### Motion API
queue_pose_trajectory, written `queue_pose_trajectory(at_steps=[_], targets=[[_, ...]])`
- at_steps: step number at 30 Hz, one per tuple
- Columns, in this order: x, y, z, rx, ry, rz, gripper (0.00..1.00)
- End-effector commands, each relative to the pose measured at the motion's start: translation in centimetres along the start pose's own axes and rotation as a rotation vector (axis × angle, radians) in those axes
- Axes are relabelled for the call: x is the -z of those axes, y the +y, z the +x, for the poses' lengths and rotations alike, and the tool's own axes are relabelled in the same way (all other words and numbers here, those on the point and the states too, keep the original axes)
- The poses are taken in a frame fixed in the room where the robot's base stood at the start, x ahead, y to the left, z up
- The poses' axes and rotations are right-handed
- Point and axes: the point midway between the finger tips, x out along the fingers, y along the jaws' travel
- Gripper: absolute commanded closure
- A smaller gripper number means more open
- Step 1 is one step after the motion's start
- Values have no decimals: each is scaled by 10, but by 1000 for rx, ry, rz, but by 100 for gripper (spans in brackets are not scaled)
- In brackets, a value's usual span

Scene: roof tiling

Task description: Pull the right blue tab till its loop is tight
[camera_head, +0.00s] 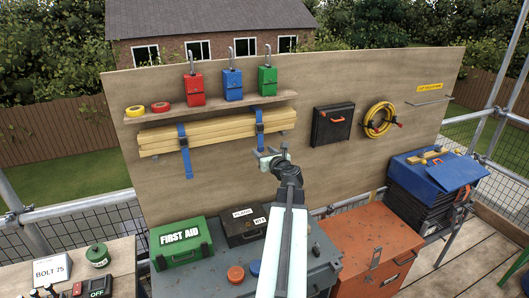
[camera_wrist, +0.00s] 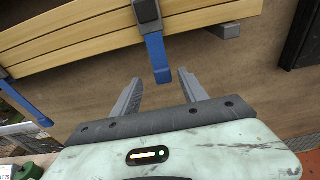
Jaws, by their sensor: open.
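The right blue tab (camera_wrist: 157,58) hangs from a dark buckle (camera_wrist: 147,12) on the right strap, below the bundle of yellow boards. In the wrist view its lower end shows between the tips of my open gripper (camera_wrist: 160,78), with a gap on each side. In the head view the right blue strap (camera_head: 259,120) runs around the boards (camera_head: 222,130), and my gripper (camera_head: 270,153) is just below it, hiding most of the tab. I cannot tell how tight the loop is.
The left blue strap (camera_head: 184,140) hangs with a longer tail. A shelf (camera_head: 215,106) above holds red, blue and green boxes. A black case (camera_head: 333,124) and a yellow hose (camera_head: 380,119) hang to the right. A green first aid box (camera_head: 181,241) stands below.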

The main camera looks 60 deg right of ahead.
Motion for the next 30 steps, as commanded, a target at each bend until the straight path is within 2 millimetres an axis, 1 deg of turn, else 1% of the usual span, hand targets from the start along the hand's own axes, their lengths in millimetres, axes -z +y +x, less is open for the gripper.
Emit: queue_pose_trajectory(at_steps=[5,9,13,16,22,23,24,26,27,28,30], targets=[[1,-7,21,5,1,0,49],[2,-10,47,8,1,-2,49],[2,-10,67,8,1,-2,49],[1,-10,72,10,1,-2,49],[1,-9,72,10,1,-2,49],[1,-9,72,10,1,-2,55],[1,-9,72,10,1,-2,66],[1,-10,72,10,1,-2,82],[1,-10,72,10,1,-2,94],[1,-10,72,10,1,-2,100],[1,-10,72,10,1,-2,100]])
